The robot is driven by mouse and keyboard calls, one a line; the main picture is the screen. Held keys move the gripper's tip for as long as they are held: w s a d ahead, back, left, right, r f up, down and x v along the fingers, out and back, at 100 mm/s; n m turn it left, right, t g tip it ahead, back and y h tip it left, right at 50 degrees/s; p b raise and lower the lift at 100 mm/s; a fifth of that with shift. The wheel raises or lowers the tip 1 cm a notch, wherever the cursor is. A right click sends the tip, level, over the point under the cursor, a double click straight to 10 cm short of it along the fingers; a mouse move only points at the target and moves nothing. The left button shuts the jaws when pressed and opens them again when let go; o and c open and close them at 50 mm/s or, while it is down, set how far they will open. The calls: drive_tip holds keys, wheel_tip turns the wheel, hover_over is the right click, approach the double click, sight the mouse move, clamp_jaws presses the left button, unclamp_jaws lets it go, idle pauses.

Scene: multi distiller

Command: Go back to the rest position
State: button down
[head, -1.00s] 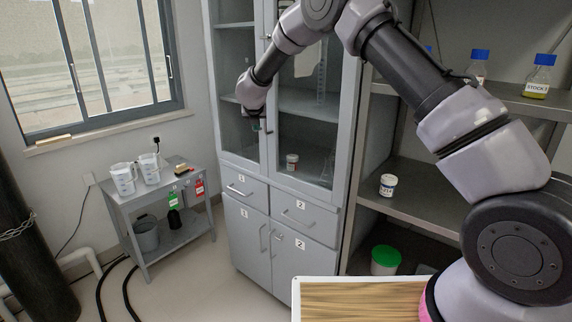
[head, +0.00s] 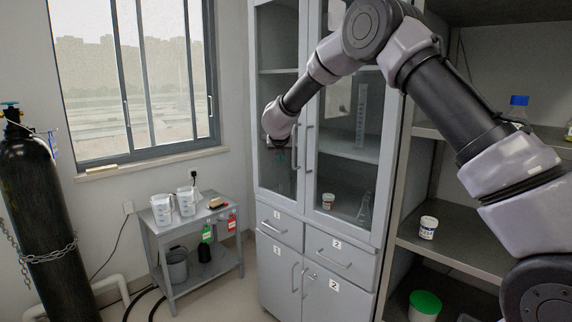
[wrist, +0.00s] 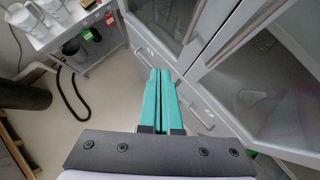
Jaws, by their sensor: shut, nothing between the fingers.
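My arm reaches from the lower right up and across the head view, bent at the elbow. My gripper (head: 280,158) hangs at its far end, in front of the glass doors of the grey cabinet (head: 310,235); its fingers are small and dark there. In the wrist view my gripper (wrist: 160,72) shows two teal fingers pressed together with nothing between them. They point down over the floor, beside the cabinet's drawer fronts (wrist: 190,95). I cannot tell from these views whether the gripper touches the cabinet.
A small grey cart (head: 200,238) with two white jugs stands left of the cabinet. A black gas cylinder (head: 45,215) is chained at the far left. An open shelf (head: 470,238) at the right holds a white jar (head: 428,227). Bare floor (wrist: 105,115) lies between cart and cabinet.

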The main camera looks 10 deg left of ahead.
drive_tip(key=s+d+r+n+t+y, duration=0.15)
drive_tip(key=d+r+n, duration=0.25)
drive_tip(key=r, duration=0.6)
drive_tip(key=d+r+n+t+y, duration=0.1)
drive_tip(key=d+r+n+t, duration=0.2)
drive_tip(key=r, duration=0.7)
drive_tip(key=s+d+r+n+g+y, duration=0.2)
drive_tip(key=s+d+r+n+y, duration=0.1)
drive_tip(key=s+d+r+n, duration=0.6)
drive_tip(key=s+d+n+g, duration=0.1)
drive_tip(key=s+d+n, duration=0.6)
drive_tip(key=s+d, duration=0.4)
drive_tip(key=s+d+f+n+g+h, duration=0.1)
drive_tip(key=s+d+f+n, duration=0.3)
drive_tip(key=s, duration=0.6)
drive_tip(key=s+d+f+n+g+h, duration=0.2)
drive_tip(key=s+d+f, duration=0.4)
drive_tip(key=s, duration=0.5)
drive_tip(key=shift+s+d+f+n+h, duration=0.35)
drive_tip(key=shift+d+n+h, duration=0.4)
drive_tip(key=shift+n, duration=0.25)
drive_tip(key=shift+w, duration=0.1)
